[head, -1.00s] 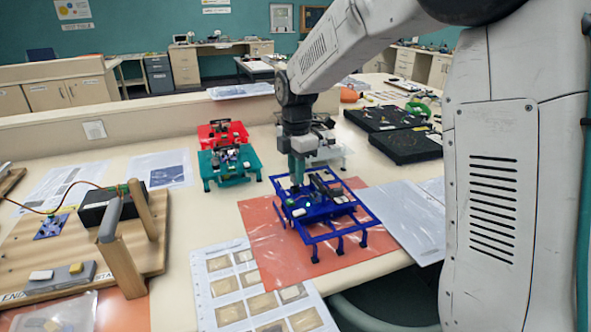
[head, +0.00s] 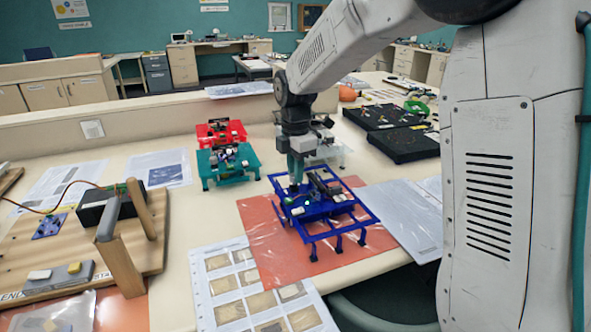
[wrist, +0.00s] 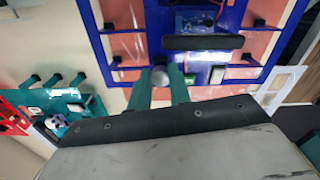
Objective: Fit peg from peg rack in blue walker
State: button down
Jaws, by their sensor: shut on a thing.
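The blue walker (head: 348,213) stands on an orange mat on the table, a flat blue frame on short legs. My gripper (head: 296,184) points down over its back left part. In the wrist view my gripper (wrist: 160,78) has its two teal fingers closed around a small grey rounded piece (wrist: 160,77), seemingly the peg, at the edge of the blue walker (wrist: 236,74). The fingers hide most of this piece. I cannot tell whether its lower end is in the walker or above it. I cannot make out which thing is the peg rack.
A teal walker (head: 232,176) and a red walker (head: 222,131) stand behind to the left, a pale one (head: 330,152) behind my gripper. Black trays (head: 391,130) lie at the back right. A wooden board (head: 80,255) with a black box fills the left. Papers lie in front.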

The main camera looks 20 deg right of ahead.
jog(key=shift+f, duration=0.8)
dwell(1.3)
jog(key=c, duration=1.2)
grip_release()
jog(key=shift+r, duration=0.1)
jog(key=shift+r, duration=3.65)
